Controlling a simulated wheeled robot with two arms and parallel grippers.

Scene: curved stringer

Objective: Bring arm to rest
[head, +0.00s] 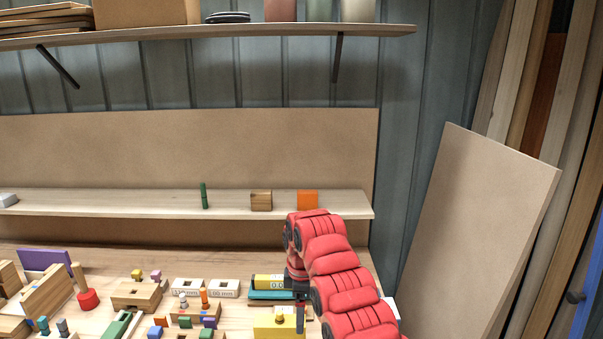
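My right arm, red and segmented, comes in from the bottom right and bends over the right end of the workbench (235,312). My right gripper (300,316) is small and dark here and points down beside a yellow block (272,323). I cannot tell whether it touches the block or whether its fingers are open or shut. My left arm and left gripper are not in view.
Several wooden and coloured blocks crowd the bench, with a yellow cylinder (268,281) close to my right gripper. A low shelf (140,203) behind holds a green peg (204,196), a wooden block (261,201) and an orange block (307,200). Boards (480,220) lean at right.

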